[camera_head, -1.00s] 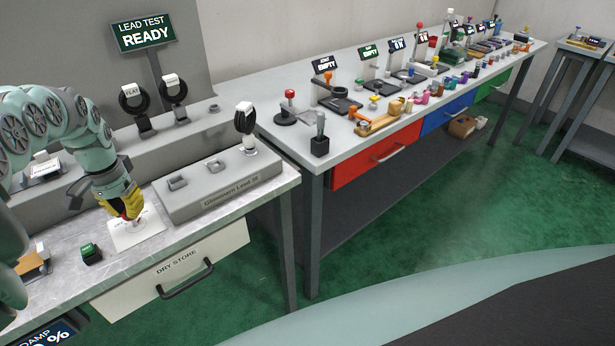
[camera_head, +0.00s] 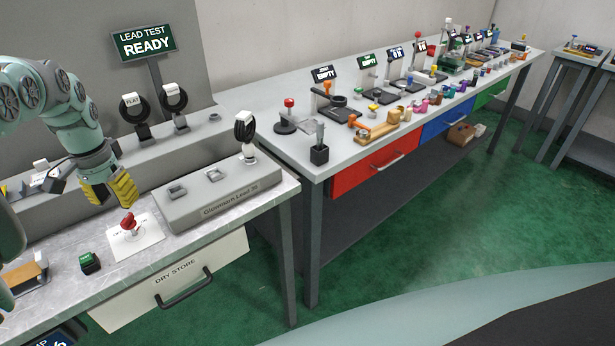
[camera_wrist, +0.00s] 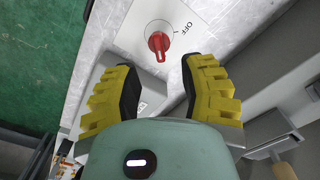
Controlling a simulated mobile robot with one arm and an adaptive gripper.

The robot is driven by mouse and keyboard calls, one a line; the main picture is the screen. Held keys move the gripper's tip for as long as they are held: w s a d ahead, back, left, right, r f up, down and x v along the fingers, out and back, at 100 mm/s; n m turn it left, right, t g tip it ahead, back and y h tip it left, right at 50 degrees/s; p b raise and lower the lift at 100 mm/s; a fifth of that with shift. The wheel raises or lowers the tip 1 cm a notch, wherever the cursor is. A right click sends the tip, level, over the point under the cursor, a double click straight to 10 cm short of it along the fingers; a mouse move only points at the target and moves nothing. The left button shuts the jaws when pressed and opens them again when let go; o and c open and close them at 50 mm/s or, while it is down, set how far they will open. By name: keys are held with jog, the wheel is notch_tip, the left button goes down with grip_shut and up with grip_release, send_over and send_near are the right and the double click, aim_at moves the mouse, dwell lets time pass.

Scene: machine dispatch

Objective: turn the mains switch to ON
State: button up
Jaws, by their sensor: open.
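The mains switch is a red rotary knob (camera_head: 128,221) on a white plate (camera_head: 149,235) that lies on the marble-look bench top. In the wrist view the red knob (camera_wrist: 158,43) shows near the top, with the word OFF printed beside it on the plate (camera_wrist: 195,15). Its pointer end faces down in that picture; the ON mark cannot be made out. My gripper (camera_head: 112,192) has yellow ridged fingers and is above the knob, apart from it. In the wrist view its fingers (camera_wrist: 158,85) are spread wide with nothing between them.
A grey block (camera_head: 220,193) labelled Glosmarn Lead stands right of the plate. A small green-topped button box (camera_head: 89,262) sits to its left. The LEAD TEST READY sign (camera_head: 144,41) stands behind. The DRY STORE drawer (camera_head: 180,280) is below the bench edge.

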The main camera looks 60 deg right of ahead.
aim_at(126, 218)
notch_tip(126, 218, up, 6)
jog(key=shift+r, duration=0.1)
dwell(0.5)
